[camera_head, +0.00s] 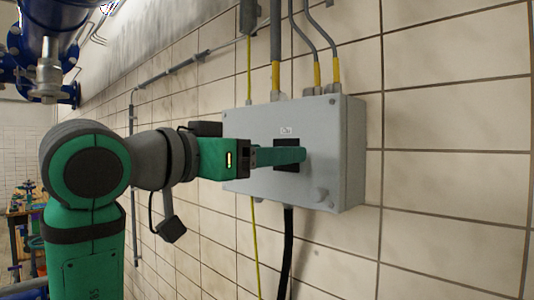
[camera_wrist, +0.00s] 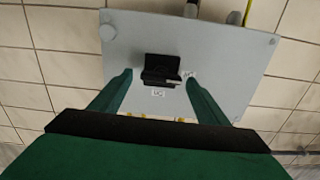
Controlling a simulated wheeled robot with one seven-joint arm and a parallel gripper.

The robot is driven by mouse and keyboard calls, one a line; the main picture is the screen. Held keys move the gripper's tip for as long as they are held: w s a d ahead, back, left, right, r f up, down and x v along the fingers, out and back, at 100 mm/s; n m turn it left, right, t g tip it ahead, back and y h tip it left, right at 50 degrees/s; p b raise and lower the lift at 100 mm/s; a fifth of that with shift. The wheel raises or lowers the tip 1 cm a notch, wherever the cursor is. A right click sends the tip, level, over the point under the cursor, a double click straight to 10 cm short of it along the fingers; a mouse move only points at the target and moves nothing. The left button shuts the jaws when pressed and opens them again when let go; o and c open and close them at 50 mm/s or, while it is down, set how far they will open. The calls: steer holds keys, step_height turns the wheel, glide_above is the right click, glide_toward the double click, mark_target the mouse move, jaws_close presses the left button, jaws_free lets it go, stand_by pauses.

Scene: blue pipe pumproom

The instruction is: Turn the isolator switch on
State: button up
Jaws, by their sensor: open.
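The isolator box (camera_head: 335,130) is a light grey enclosure fixed to the tiled wall; it also shows in the wrist view (camera_wrist: 225,50). The isolator switch (camera_head: 287,165) is a black part on the front of the box, partly hidden by my gripper in the head view. In the wrist view the switch (camera_wrist: 160,70) is a black handle on a black plate, with a small white label beside it. My green gripper (camera_head: 302,155) is in front of the box. In the wrist view my gripper (camera_wrist: 157,80) is open, with one finger on each side of the switch, apart from it.
Grey conduits with yellow ends (camera_head: 317,72) enter the top of the box. A black cable (camera_head: 287,235) leaves its underside. Blue pipes (camera_head: 60,20) stand at upper left.

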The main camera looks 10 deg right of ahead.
steer(key=shift+c, duration=0.4)
steer(key=c, duration=1)
steer(key=shift+o, duration=0.2)
